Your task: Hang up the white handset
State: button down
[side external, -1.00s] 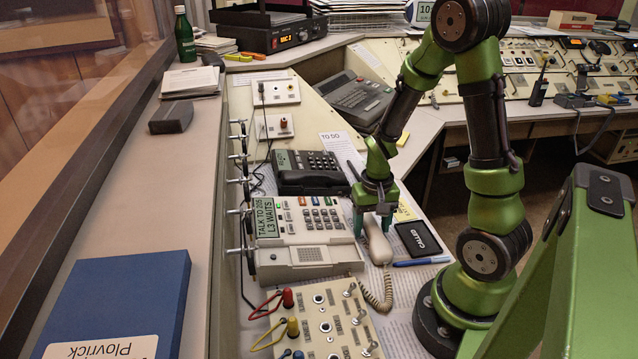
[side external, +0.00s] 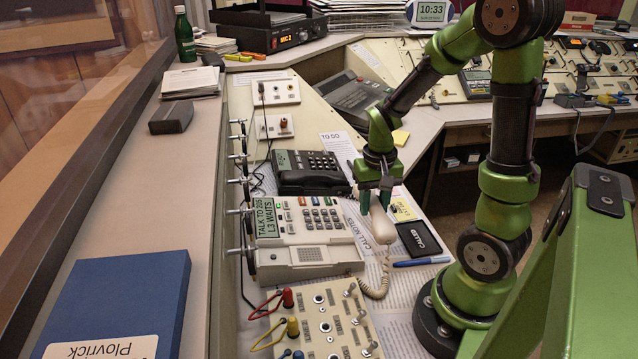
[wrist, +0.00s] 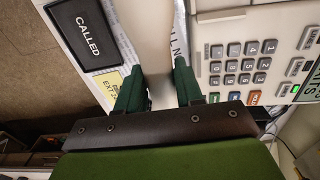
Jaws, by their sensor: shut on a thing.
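The white handset (side external: 383,229) hangs from my gripper (side external: 375,205) above the papers on the desk, just right of the white desk phone (side external: 303,240). My gripper points down and is shut on the handset's upper part. A coiled cord (side external: 382,284) runs from the handset down towards the desk. The phone's cradle is empty, and its display reads "TALK TO 205 L3 WAITS". In the wrist view, my gripper's green fingers (wrist: 160,92) have the pale handset (wrist: 153,58) between them, with the phone's keypad (wrist: 240,65) to the right.
A black phone (side external: 308,176) sits behind the white phone. A black "CALLED" pad (side external: 418,239) and a blue pen (side external: 422,262) lie to the right. A switch panel (side external: 338,325) with red and yellow leads is in front. Metal toggles line the desk's left edge.

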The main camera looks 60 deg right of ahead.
notch_tip(320, 180, up, 3)
jog(key=shift+f, duration=0.1)
jog(key=a+r, duration=0.1)
jog(key=n+t+y, duration=0.1)
jog(key=n, duration=1.7)
send_near(310, 255)
jog(key=shift+w+a+f, duration=0.1)
jog(key=shift+f, duration=1.15)
jog(key=shift+w+a+f, duration=0.1)
jog(key=shift+w+f, duration=0.05)
jog(key=shift+f, duration=1.05)
jog(key=shift+f, duration=0.7)
jog(key=shift+c, duration=0.8)
grip_release()
jog(key=shift+r, duration=0.1)
